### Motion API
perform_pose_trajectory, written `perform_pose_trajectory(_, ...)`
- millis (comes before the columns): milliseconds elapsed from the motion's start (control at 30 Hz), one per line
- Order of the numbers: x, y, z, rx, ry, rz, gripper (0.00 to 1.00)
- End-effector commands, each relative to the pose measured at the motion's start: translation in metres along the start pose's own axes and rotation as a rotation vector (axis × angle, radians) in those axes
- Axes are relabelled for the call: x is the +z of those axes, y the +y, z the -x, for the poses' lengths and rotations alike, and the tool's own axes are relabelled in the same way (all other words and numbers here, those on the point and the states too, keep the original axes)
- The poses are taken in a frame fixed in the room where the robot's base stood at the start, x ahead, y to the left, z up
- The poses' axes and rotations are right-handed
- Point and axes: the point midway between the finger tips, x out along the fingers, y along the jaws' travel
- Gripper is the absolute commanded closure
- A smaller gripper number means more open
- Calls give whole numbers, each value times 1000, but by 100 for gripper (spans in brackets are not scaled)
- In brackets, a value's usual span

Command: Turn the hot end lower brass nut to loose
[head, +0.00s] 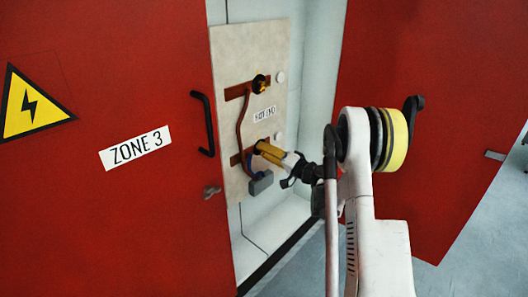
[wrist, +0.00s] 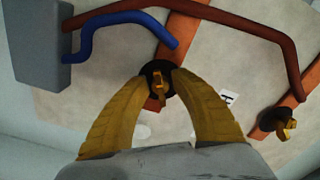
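The pale panel (head: 232,60) labelled HOT END (head: 265,114) carries two brass nuts. The lower brass nut (wrist: 158,88) sits on a dark round base between my fingertips in the wrist view. In the head view my fingers hide most of it. My gripper (head: 260,148) reaches in to the panel from the right. In the wrist view my yellow fingers (wrist: 161,80) stand on either side of the nut, with a gap around it, and look open; contact cannot be made out. The upper brass nut (head: 262,84) is free, and shows at the right of the wrist view (wrist: 286,126).
A grey block (head: 261,183) hangs below the lower nut, with a blue cable (wrist: 105,25) and a red-brown cable (head: 240,125) close by. Red cabinet doors with black handles flank the opening, the left one (head: 110,210) marked ZONE 3.

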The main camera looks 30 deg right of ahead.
Motion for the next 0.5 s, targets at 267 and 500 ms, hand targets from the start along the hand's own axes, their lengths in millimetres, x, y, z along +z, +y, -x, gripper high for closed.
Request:
perform_pose_trajectory(267, 0, 0, 1, 0, -1, 0, 71)
perform_pose_trajectory(500, -1, 1, 31, 2, 2, 0, 71)
